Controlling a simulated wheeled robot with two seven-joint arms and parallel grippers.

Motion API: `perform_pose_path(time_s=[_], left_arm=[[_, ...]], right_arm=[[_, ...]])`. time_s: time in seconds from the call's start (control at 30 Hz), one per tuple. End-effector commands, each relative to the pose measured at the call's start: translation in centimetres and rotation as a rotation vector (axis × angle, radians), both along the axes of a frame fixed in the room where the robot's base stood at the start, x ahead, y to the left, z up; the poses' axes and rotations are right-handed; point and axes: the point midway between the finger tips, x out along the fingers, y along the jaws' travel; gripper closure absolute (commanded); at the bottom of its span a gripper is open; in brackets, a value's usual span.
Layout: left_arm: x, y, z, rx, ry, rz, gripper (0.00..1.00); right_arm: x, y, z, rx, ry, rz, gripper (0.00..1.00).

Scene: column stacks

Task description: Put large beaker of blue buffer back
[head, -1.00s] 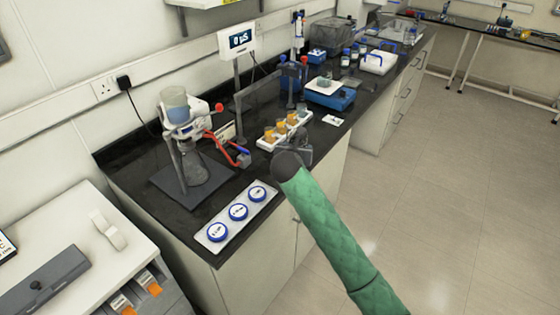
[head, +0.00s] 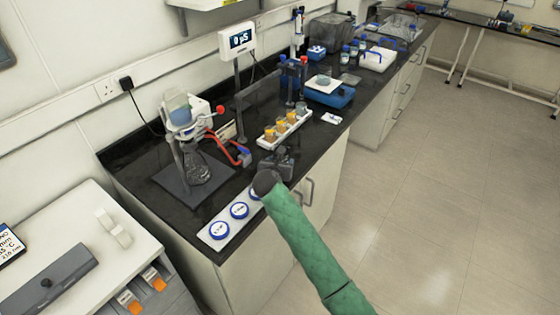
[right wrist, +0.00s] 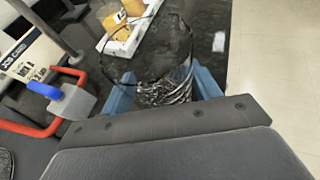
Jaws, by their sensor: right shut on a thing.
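My right gripper (head: 277,165) is over the black bench, between the white rack of orange beakers and the blue-ringed strip. In the right wrist view, its blue fingers (right wrist: 164,92) are shut on a clear glass beaker (right wrist: 160,62), which stands between them. The dark bench shows through the glass, and I cannot make out blue liquid in it. In the head view the held beaker is too small and too merged with the gripper to tell clearly. My left gripper is not in view.
A white strip with blue rings (head: 220,230) lies at the bench's front; my arm partly covers its far ring. A white rack (head: 298,132) holds small orange beakers. A stand holds a vessel of pale blue liquid (head: 180,110) above a flask (head: 196,168). A blue balance (head: 330,96) stands farther back.

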Motion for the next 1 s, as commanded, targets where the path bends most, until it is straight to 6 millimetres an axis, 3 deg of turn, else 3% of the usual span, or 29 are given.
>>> perform_pose_path(time_s=[0.2,0.23,0.33,0.73,0.87,1.0], left_arm=[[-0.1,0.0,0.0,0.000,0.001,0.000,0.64],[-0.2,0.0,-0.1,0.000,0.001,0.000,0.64],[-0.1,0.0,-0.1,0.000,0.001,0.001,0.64],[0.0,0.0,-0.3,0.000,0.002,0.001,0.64],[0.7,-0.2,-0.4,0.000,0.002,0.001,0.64],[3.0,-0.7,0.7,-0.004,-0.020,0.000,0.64]], right_arm=[[0.0,0.0,-0.1,0.000,0.000,0.000,0.65],[0.0,0.0,-0.2,0.000,0.000,0.000,0.35],[0.0,0.0,-0.2,0.001,0.000,0.000,0.17],[-0.4,0.1,0.0,0.000,0.000,0.000,0.17],[-1.9,0.4,0.6,0.002,-0.001,0.000,0.17],[-4.4,0.9,1.6,0.001,-0.002,0.001,0.17]])
